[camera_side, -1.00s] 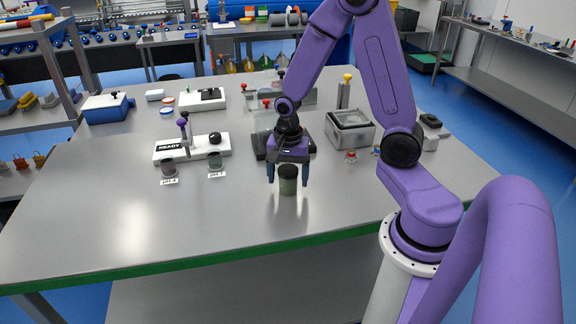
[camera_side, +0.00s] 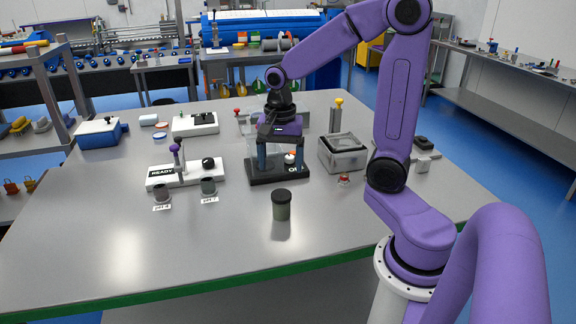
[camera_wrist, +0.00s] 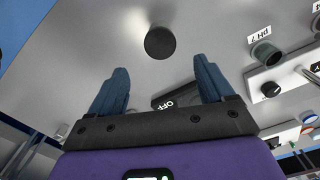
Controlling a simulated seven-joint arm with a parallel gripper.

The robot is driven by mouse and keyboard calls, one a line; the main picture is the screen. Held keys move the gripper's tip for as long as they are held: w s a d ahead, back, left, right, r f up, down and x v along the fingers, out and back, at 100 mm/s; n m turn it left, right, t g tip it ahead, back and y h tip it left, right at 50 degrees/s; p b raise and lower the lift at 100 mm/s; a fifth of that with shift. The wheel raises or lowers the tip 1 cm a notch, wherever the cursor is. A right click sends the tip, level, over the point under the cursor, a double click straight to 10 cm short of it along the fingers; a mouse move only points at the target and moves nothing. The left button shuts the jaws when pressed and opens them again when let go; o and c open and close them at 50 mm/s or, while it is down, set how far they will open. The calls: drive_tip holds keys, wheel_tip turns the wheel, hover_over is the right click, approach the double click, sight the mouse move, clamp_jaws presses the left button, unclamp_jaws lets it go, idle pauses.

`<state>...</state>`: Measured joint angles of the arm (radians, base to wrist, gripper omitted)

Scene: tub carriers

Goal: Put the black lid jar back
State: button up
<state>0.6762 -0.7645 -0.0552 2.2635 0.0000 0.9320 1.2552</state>
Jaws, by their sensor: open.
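The black lid jar (camera_side: 281,207) stands upright on the grey table near its front edge. My gripper (camera_side: 275,163) is open and empty. It is behind the jar in the side view and apart from it, in front of or over a black-based device marked OFF. Its two blue fingers also show in the wrist view (camera_wrist: 160,85), pointing toward the table with the jar beyond them.
The black-based device (camera_side: 270,178) stands behind the jar. A white unit marked READY (camera_side: 160,182) and two small cups labelled pH 4 (camera_side: 161,192) and pH 7 (camera_side: 208,187) are left. A grey bin (camera_side: 343,160) stands right. The table around the jar is clear.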

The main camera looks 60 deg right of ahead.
drive_tip(key=s+a+n, duration=0.5)
drive_tip(key=s+n, duration=0.4)
drive_tip(key=n, duration=0.4)
drive_tip(key=s+a+n, duration=0.6)
drive_tip(key=s+n, duration=0.3)
drive_tip(key=n, duration=0.4)
drive_tip(key=shift+s+a+f, duration=0.15)
drive_tip(key=shift+a+f, duration=0.05)
drive_tip(key=shift+a, duration=0.1)
